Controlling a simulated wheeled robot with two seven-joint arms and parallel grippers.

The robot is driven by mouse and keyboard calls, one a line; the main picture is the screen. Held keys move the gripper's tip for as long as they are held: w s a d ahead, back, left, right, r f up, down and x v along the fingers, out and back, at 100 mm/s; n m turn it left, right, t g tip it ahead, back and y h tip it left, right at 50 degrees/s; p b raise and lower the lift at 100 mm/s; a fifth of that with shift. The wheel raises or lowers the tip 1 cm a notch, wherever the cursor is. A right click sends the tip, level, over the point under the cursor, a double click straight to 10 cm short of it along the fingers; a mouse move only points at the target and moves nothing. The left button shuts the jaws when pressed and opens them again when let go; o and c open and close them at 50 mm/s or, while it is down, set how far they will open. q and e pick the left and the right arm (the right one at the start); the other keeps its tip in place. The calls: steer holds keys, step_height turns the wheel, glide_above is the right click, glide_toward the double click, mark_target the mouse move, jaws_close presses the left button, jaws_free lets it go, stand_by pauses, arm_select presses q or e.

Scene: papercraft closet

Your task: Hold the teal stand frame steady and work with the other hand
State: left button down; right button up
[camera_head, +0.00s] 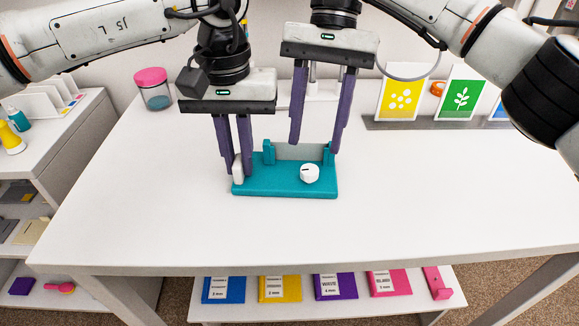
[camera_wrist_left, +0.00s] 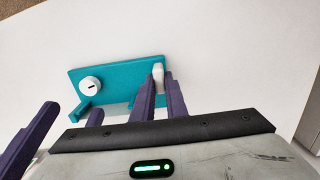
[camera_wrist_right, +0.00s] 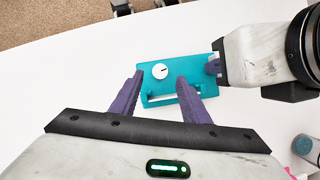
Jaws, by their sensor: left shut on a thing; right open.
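The teal stand frame (camera_head: 270,186) lies flat on the white table and also shows in the left wrist view (camera_wrist_left: 120,75) and right wrist view (camera_wrist_right: 185,62). A white round knob (camera_head: 309,173) with a dark slot sits on its base. A pale bar (camera_head: 298,151) spans between teal posts at the back. A white tab (camera_head: 238,168) stands at the frame's left end. My left gripper (camera_head: 239,176) is shut on this tab, seen between its purple fingers in the left wrist view. My right gripper (camera_head: 314,147) is open and empty, its fingertips over the frame's back part.
A pink-lidded jar (camera_head: 153,92) stands at the back left of the table (camera_head: 150,205). Yellow (camera_head: 401,97) and green (camera_head: 461,99) cards stand in a grey strip at the back right. Boxes sit on a shelf below. The table's front and right are clear.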

mark_target(310, 169)
arm_select(q)
steer(key=shift+a+f, duration=0.1)
steer(key=shift+f, duration=0.05)
arm_select(e)
steer(key=shift+v, duration=0.75)
steer(key=shift+c, duration=1.3)
steer(key=m, duration=0.3)
steer(key=shift+s+d+r+t, duration=0.2)
steer(key=shift+s+d+t, duration=0.1)
steer(key=shift+t, duration=0.1)
steer(key=s+d+r+m+t+y, duration=0.3)
steer(key=s+r+m+t, duration=0.15)
steer(key=m, duration=1.05)
steer(key=shift+t, duration=0.35)
steer(key=x, duration=1.1)
steer(key=shift+d+f, duration=0.2)
steer(key=shift+f, duration=0.05)
